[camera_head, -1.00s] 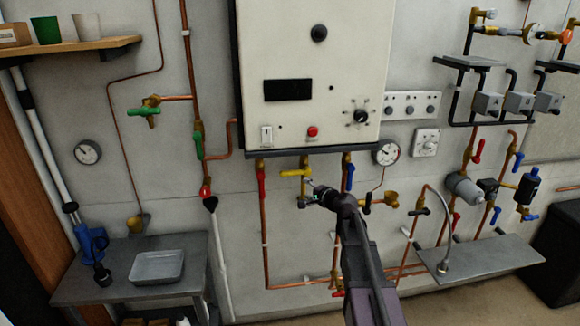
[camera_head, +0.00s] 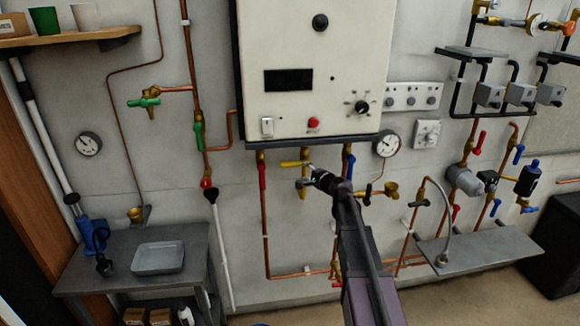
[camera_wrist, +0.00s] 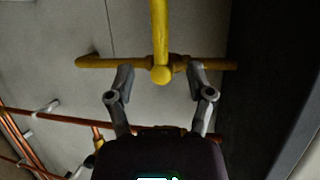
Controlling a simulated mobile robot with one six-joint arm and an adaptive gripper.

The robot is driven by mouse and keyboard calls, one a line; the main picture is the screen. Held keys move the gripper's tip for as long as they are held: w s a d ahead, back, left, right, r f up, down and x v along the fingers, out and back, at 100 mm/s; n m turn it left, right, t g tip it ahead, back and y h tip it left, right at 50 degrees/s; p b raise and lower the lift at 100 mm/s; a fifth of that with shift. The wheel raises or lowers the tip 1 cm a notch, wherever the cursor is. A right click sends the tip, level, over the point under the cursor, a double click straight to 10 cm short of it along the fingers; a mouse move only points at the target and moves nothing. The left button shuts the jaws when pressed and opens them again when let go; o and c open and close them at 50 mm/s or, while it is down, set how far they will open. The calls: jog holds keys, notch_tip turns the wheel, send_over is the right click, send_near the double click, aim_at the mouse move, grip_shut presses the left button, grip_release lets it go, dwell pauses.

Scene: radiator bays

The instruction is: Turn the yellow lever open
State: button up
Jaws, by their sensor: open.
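The yellow lever (camera_head: 291,164) lies roughly level on a brass valve (camera_head: 302,181) below the white boiler. In the wrist view the yellow lever (camera_wrist: 160,30) runs from the top edge to a rounded end at the centre, crossing the valve's pipe (camera_wrist: 105,62). My gripper (camera_head: 313,176) is beside the valve, at its right in the head view. In the wrist view my gripper (camera_wrist: 160,72) is open, its fingers apart on either side of the rounded end. I see no clear contact; the fingertips are partly hidden in the head view.
The white boiler (camera_head: 312,60) hangs just above the valve. A red-handled pipe (camera_head: 262,178) stands left, a blue-handled valve (camera_head: 350,166) and a gauge (camera_head: 387,145) right. A grey bench (camera_head: 105,275) with a tray (camera_head: 158,257) stands at left.

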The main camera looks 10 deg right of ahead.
aim_at(293, 165)
jog(key=b+x, duration=0.1)
jog(key=x, duration=0.9)
jog(key=shift+w+a+f+b, duration=0.1)
jog(key=shift+w+a+b, duration=0.05)
jog(key=shift+w+b, duration=0.25)
grip_shut()
jog(key=shift+a, duration=0.2)
jog(key=shift+d, duration=0.35)
